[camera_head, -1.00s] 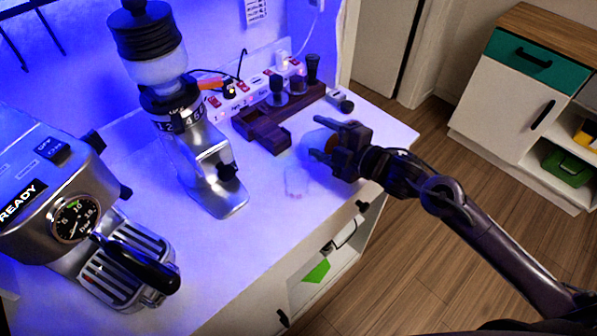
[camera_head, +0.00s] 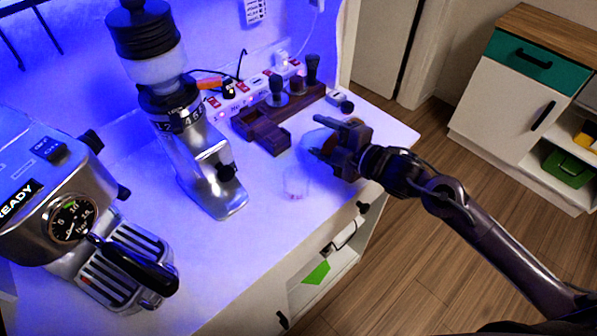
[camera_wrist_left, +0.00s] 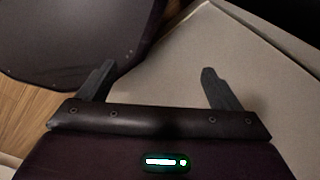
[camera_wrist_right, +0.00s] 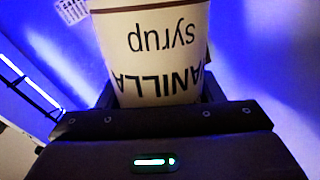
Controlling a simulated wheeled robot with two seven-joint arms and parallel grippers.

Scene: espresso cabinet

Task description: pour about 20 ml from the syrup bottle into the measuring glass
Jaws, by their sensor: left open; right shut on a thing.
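My right gripper (camera_head: 335,137) is shut on the syrup bottle (camera_head: 313,140), which is mostly hidden by the fingers in the head view. In the right wrist view the bottle's cream label (camera_wrist_right: 155,50) fills the space between the fingers and reads "VANILLA syrup" upside down. The measuring glass (camera_head: 296,186) is small, clear and faint on the white counter, just below and left of the held bottle. Its liquid level cannot be made out. My left gripper (camera_wrist_left: 160,82) is open and empty in its wrist view, and is outside the head view.
A dark wooden tamping stand (camera_head: 265,130) with tools stands behind the glass. The grinder (camera_head: 195,150) stands to the left, and the espresso machine (camera_head: 75,215) is further left. The counter (camera_head: 255,240) in front of the glass is clear. Its right edge is close to my right arm.

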